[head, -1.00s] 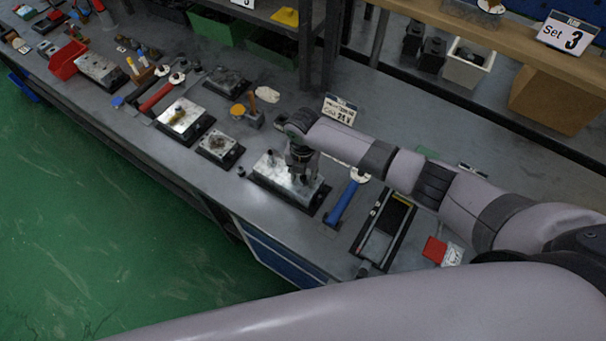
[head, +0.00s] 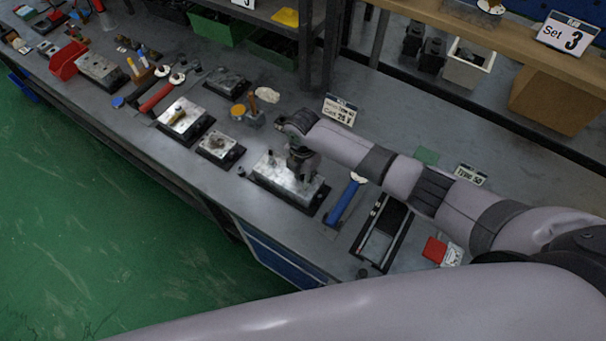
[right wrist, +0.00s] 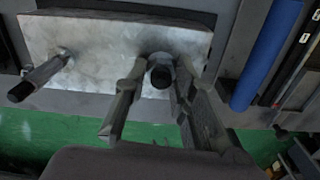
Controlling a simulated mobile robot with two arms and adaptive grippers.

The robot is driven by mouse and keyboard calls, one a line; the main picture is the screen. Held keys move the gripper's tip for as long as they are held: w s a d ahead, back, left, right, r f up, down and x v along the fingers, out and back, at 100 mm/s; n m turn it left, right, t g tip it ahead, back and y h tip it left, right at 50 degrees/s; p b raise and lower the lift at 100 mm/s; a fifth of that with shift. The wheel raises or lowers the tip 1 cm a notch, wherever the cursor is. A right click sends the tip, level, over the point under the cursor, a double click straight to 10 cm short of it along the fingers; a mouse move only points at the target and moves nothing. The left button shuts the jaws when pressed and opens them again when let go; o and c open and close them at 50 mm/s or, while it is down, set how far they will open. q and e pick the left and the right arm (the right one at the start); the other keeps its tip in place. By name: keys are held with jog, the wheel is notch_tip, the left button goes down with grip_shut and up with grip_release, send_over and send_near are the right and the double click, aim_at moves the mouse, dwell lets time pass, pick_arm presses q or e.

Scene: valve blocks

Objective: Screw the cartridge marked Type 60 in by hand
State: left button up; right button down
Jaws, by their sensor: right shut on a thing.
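The metal valve block (head: 275,178) lies in a black base on the bench; its pale top also shows in the right wrist view (right wrist: 105,40). My right gripper (head: 303,172) is over the block's right part. In the right wrist view, my right gripper (right wrist: 158,98) has its fingers on either side of a dark, round-ended cartridge (right wrist: 160,76) at a hole in the block, and is shut on it. A second dark cartridge (right wrist: 40,80) stands out of the block's other end. I cannot read markings on either cartridge. My left gripper is out of view.
A blue-handled tool (head: 344,203) lies right of the block, and a black tray (head: 383,232) beyond it. Another block (head: 220,148) is to the left. A label card (head: 340,109) and a "Type" label (head: 471,174) stand behind. The bench's front edge is close.

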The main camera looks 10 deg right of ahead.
jog(key=m, duration=0.5)
jog(key=c, duration=1.3)
grip_release()
notch_tip(320, 180, up, 12)
